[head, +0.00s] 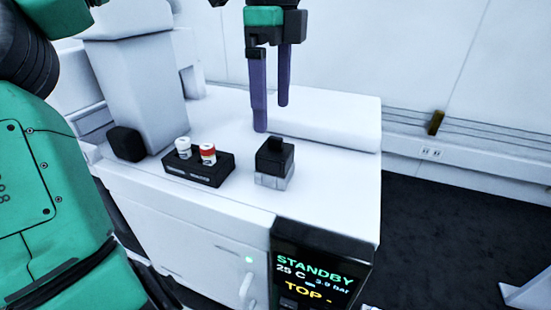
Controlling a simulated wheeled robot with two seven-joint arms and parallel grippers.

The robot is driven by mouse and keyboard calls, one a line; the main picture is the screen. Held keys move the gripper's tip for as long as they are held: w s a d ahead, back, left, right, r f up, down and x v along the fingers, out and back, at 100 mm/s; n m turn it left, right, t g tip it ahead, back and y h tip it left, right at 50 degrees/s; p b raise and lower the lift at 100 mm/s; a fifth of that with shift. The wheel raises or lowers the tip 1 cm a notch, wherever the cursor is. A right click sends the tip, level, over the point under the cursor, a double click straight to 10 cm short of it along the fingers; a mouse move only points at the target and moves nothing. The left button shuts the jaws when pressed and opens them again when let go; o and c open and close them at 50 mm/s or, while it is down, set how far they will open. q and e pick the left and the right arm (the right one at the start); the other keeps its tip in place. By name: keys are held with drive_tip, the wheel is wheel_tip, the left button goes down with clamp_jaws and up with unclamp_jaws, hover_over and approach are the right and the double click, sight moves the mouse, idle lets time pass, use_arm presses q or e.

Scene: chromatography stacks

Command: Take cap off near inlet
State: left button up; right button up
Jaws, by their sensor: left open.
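A small black holder (199,170) stands on the white instrument's top. It carries a white-capped piece (183,147) on its left and a red-and-white capped piece (208,152) on its right. To the right of the holder is a black block (274,157) with a raised tab, seated on a light grey base (273,181). I cannot tell for certain which of these is the inlet cap. My left gripper (272,118) points down with its purple fingers apart and empty, showing above and behind the black block in the picture. My right gripper is not in view.
A white tower (132,85) with a black knob (126,144) rises at the left of the top. A low white raised section (320,118) lies at the back right. A display (312,280) reading STANDBY is on the front. The top right of the block is clear.

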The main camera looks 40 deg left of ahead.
sight(276, 137)
use_arm(q)
drive_tip(key=f, duration=0.2)
drive_tip(key=shift+w+f+p, duration=0.2)
drive_tip(key=shift+f+p, duration=0.1)
drive_tip(key=shift+f, duration=0.05)
drive_tip(key=f, duration=0.1)
drive_tip(key=w+f+p, duration=0.1)
drive_tip(key=f, duration=0.1)
drive_tip(key=shift+w+a+p, duration=0.25)
drive_tip(key=shift+p, duration=0.15)
wheel_tip(276, 137, down, 2)
drive_tip(key=shift+s+f, duration=0.15)
drive_tip(key=shift+f, duration=0.05)
drive_tip(key=shift+s+a, duration=0.1)
drive_tip(key=shift+s, duration=0.25)
drive_tip(key=c, duration=0.4)
drive_tip(key=shift+w, duration=0.15)
drive_tip(key=c, duration=0.9)
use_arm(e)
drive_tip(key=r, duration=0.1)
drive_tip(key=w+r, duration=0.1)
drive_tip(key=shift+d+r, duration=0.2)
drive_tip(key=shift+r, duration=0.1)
